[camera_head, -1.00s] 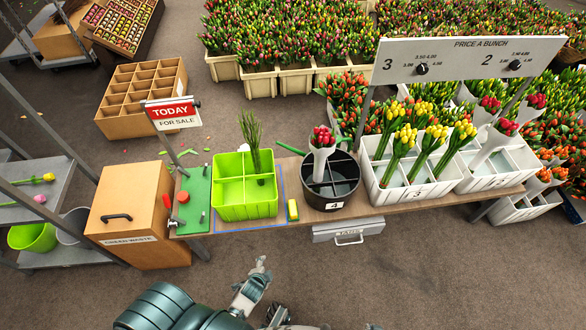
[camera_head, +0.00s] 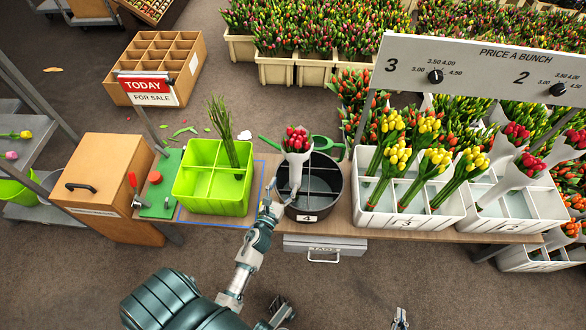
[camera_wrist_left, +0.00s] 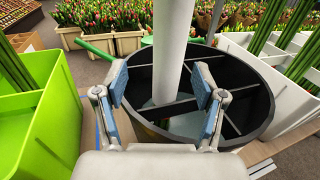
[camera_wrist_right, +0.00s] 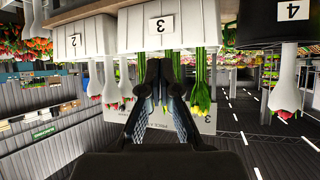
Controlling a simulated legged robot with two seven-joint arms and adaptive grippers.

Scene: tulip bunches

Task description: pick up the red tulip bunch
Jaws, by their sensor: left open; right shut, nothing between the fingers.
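A red tulip bunch (camera_head: 297,140) in a white paper wrap stands upright in the round black bucket (camera_head: 311,214) marked 4. My left gripper (camera_head: 275,199) is at the bucket's front left rim, low beside the wrap. In the left wrist view my left gripper (camera_wrist_left: 162,86) is open, and the white wrap (camera_wrist_left: 172,45) appears between its fingers without visible contact; the blooms are out of that view. My right gripper (camera_head: 400,319) is at the bottom edge of the head view. In the right wrist view my right gripper (camera_wrist_right: 159,68) is shut and empty.
A green divided bin (camera_head: 215,190) stands left of the bucket, a white crate (camera_head: 410,218) with yellow bunches right of it. Other red bunches (camera_head: 517,134) stand in the far right crate. A grey drawer (camera_head: 318,246) hangs under the table. The floor in front is open.

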